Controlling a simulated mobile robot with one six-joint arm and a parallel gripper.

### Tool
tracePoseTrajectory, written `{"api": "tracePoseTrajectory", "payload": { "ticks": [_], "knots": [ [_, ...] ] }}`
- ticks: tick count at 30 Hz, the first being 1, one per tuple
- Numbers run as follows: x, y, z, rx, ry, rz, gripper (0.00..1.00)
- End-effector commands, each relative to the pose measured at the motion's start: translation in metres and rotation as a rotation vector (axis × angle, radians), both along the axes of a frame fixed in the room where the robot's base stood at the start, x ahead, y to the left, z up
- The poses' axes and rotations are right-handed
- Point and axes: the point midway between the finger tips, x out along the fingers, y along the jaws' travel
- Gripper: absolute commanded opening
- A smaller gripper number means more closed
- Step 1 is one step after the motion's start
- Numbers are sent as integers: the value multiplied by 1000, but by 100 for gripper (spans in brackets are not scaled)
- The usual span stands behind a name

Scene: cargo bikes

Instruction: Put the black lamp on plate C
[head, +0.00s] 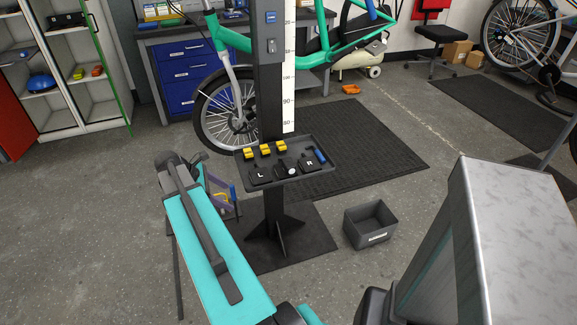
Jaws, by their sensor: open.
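A dark tray (318,181) is fixed to the upright post in the middle of the head view. On it are several yellow pieces (265,150), two black pieces marked L (261,174) and R (306,165), a white round piece (292,171) and a blue piece (319,156). I cannot tell whether any black piece there is the black lamp. I cannot make out a plate marked C. My teal arm link reaches up from the bottom, left of the post. My gripper cannot be made out.
The post (271,95) carries a number scale and stands on a dark cross foot. A grey open bin (358,228) with a white label is on the floor to its right. A teal bike (233,43) stands behind. Dark mats lie around; the left floor is largely clear.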

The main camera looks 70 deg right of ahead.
Motion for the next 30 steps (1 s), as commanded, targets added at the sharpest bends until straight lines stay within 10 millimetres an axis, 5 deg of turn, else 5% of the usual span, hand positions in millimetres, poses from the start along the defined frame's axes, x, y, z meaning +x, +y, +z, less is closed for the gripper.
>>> {"api": "tracePoseTrajectory", "payload": {
  "ticks": [6, 12, 18, 30],
  "knots": [
    [-43, -72, 80, -33, 88, 20, 73],
    [-78, -107, 131, -40, 157, 29, 73],
    [-91, -117, 148, -40, 183, 30, 73],
    [-93, -118, 145, -40, 183, 31, 73]
  ]
}}
